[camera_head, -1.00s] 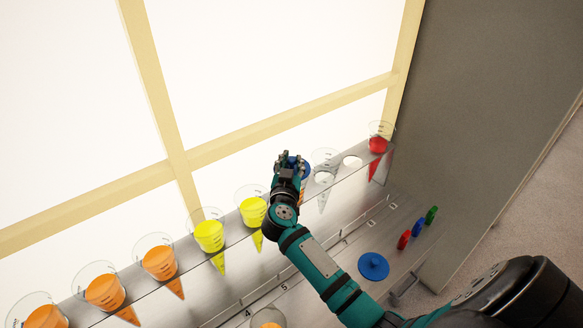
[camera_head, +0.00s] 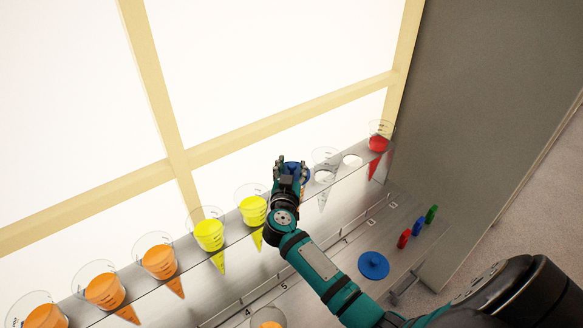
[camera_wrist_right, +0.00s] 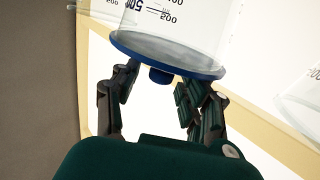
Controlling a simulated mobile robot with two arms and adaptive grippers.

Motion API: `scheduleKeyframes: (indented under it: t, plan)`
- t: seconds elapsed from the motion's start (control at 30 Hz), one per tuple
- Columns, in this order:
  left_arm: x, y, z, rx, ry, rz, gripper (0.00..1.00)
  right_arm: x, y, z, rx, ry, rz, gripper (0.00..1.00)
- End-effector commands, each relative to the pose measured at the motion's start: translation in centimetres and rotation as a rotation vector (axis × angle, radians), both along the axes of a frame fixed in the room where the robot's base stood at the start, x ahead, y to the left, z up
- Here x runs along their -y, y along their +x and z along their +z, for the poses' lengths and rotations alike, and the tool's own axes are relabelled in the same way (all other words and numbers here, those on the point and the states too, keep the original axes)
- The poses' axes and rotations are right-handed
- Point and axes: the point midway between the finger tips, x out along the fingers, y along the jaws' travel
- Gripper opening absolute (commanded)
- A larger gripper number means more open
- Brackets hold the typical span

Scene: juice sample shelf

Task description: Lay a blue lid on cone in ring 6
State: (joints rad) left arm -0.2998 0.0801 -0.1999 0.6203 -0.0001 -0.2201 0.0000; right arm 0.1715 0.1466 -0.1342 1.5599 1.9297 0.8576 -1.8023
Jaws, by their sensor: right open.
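A blue lid (camera_head: 293,169) lies on the mouth of a clear graduated cone on the shelf. In the right wrist view the lid (camera_wrist_right: 133,48) sits flat against the rim of the cone (camera_wrist_right: 178,30), its small knob towards me. My right gripper (camera_head: 290,163) is over the lid; its fingers stand apart on either side of the knob, and it also shows open in the right wrist view (camera_wrist_right: 155,98). My arm hides most of this cone in the head view, and its ring number is not readable. A second blue lid (camera_head: 373,265) lies on the lower surface.
Cones with orange (camera_head: 160,261) and yellow (camera_head: 209,235) juice stand to the left. An empty clear cone (camera_head: 326,168), an empty ring (camera_head: 352,161) and a red cone (camera_head: 377,143) are to the right. Red (camera_head: 404,239), blue (camera_head: 418,227) and green (camera_head: 431,214) discs stand upright nearby.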

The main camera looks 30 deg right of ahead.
Motion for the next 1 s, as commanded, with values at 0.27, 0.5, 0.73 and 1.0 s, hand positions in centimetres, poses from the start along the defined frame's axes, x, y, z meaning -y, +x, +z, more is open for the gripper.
scheduleKeyframes:
  t: [0.27,0.5,0.73,1.0]
  plan:
    - [0.0,0.0,-0.3,0.000,0.000,0.000,0.40,-2.2,-2.5,0.2,0.000,0.003,0.002,0.44]
    - [0.0,0.0,-0.9,0.000,0.000,0.000,0.40,-5.5,-6.5,0.5,0.000,0.003,0.002,0.44]
    - [0.0,0.0,-1.2,0.000,0.000,0.000,0.40,-7.4,-8.7,0.8,0.001,0.001,0.000,0.44]
    - [0.0,0.0,-1.2,0.000,0.000,0.000,0.40,-7.8,-9.2,0.9,0.000,0.000,0.000,0.44]
